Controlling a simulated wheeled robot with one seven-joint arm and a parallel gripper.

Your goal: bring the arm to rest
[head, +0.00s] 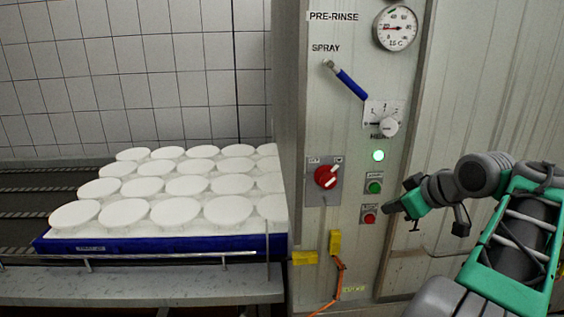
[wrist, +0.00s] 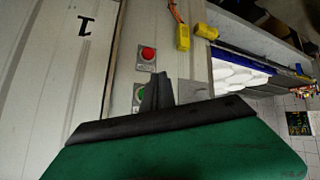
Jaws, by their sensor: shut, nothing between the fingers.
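My gripper (head: 391,208) is at the right in the head view, at the end of my grey and green arm. It is beside the red push button (head: 370,218) on the metal panel. In the wrist view my gripper (wrist: 157,80) shows shut and empty, its fingers pointing toward the panel between the red button (wrist: 148,53) and the partly hidden green button (wrist: 138,93). I cannot tell whether the fingertips touch the panel.
The panel (head: 340,130) has a gauge (head: 397,28), a blue-handled spray lever (head: 351,84), a knob (head: 389,126), a lit green lamp (head: 378,155) and a red rotary switch (head: 326,177).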

